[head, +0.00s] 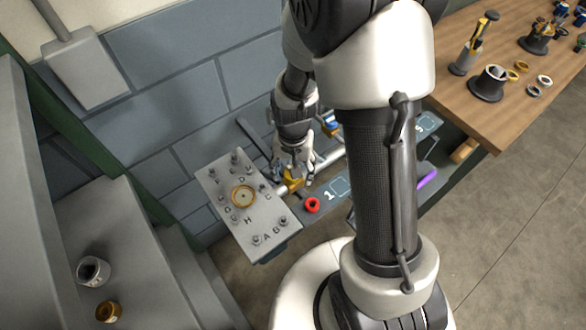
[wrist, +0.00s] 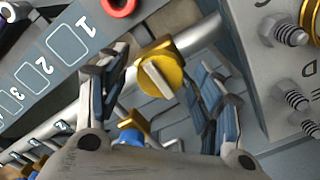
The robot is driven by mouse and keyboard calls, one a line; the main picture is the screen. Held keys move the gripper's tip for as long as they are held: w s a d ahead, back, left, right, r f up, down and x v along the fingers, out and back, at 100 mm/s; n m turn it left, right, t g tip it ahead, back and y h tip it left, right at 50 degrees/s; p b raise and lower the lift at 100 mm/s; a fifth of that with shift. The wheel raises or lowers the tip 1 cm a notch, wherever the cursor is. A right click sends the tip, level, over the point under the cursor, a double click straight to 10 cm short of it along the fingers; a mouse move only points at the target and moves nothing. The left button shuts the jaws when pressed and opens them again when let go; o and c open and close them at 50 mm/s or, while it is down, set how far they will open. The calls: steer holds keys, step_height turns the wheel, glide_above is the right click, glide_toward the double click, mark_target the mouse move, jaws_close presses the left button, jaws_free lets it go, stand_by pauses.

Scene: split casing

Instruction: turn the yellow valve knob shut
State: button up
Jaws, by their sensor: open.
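The yellow valve knob (wrist: 160,74) sits on a pale pipe (wrist: 200,36) and shows between my fingers in the wrist view. A pale bar crosses its face at a slant to the pipe. In the head view the yellow valve (head: 292,184) shows just below my gripper (head: 294,164), beside the grey bolted plate. My gripper (wrist: 160,66) is open, with one blue-padded finger on each side of the knob. Gaps show between the knob and both fingers in the wrist view. How deep the fingertips reach around the knob I cannot tell.
A grey plate (head: 222,183) with lettered bolts and a brass ring is close beside the valve. A red ring (head: 312,205) lies near it on the numbered panel (head: 345,172). A blue valve (wrist: 131,137) shows behind the knob. A wooden bench (head: 500,110) holds parts at right.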

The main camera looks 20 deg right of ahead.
step_height(320, 180, up, 12)
stand_by(0.7)
stand_by(0.4)
steer(key=s+r+n+t, duration=0.4)
steer(key=s+r+n, duration=0.1)
steer(key=s+r, duration=0.9)
steer(key=shift+s+n+t+b, duration=0.3)
steer(key=shift+s, duration=0.2)
